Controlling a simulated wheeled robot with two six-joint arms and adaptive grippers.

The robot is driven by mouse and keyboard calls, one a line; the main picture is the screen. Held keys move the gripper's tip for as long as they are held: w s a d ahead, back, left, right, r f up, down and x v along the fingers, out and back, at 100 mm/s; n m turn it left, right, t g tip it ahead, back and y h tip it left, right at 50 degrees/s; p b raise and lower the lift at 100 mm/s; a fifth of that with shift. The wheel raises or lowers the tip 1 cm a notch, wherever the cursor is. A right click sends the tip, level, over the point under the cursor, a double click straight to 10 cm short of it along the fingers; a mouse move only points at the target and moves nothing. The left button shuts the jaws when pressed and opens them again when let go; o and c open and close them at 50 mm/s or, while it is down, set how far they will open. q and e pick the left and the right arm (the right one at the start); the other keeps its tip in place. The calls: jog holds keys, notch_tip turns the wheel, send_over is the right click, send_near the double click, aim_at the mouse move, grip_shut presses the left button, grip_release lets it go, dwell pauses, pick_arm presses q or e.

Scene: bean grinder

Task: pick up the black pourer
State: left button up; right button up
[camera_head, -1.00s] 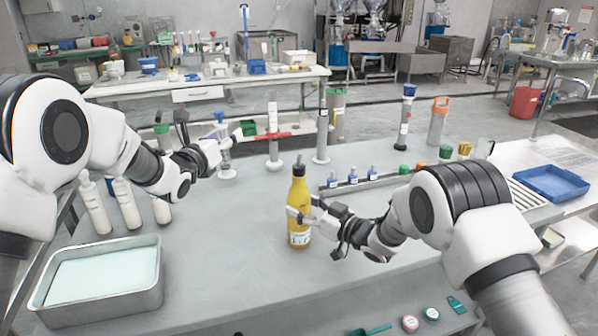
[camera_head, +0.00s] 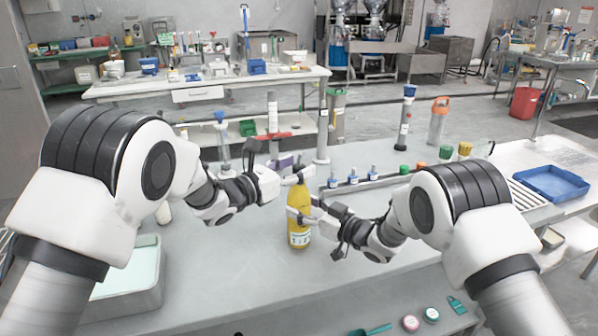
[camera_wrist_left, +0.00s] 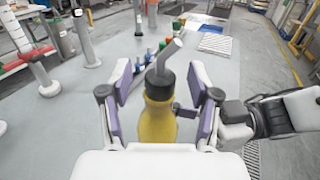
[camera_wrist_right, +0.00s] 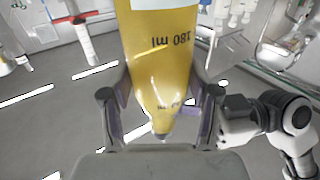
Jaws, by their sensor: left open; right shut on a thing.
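The black pourer (camera_wrist_left: 161,82) sits on the neck of the yellow bottle (camera_head: 298,237). It has a dark collar and a grey angled spout in the left wrist view. My left gripper (camera_head: 291,172) is open at the bottle top, with its purple-padded fingers on either side of the pourer and apparently apart from it. My right gripper (camera_head: 304,213) is shut on the bottle's body, and the bottle stands upright. The right wrist view shows the yellow bottle (camera_wrist_right: 160,60) between the fingers.
A rack with small blue-capped bottles (camera_head: 353,178) stands behind the yellow bottle. A red-clamped cylinder (camera_head: 273,125) stands behind the left gripper. The table's front middle (camera_head: 225,275) is clear.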

aim_at(299, 159)
pick_arm(q)
jog(key=shift+w+d, duration=0.35)
jog(key=shift+d, duration=0.1)
pick_arm(e)
jog(key=shift+d, duration=0.1)
pick_arm(q)
jog(key=c, duration=1.1)
jog(key=shift+o, duration=0.2)
jog(key=shift+a, duration=0.1)
notch_tip(299, 159, up, 10)
jog(key=shift+r, duration=0.1)
pick_arm(e)
jog(key=o, duration=1.5)
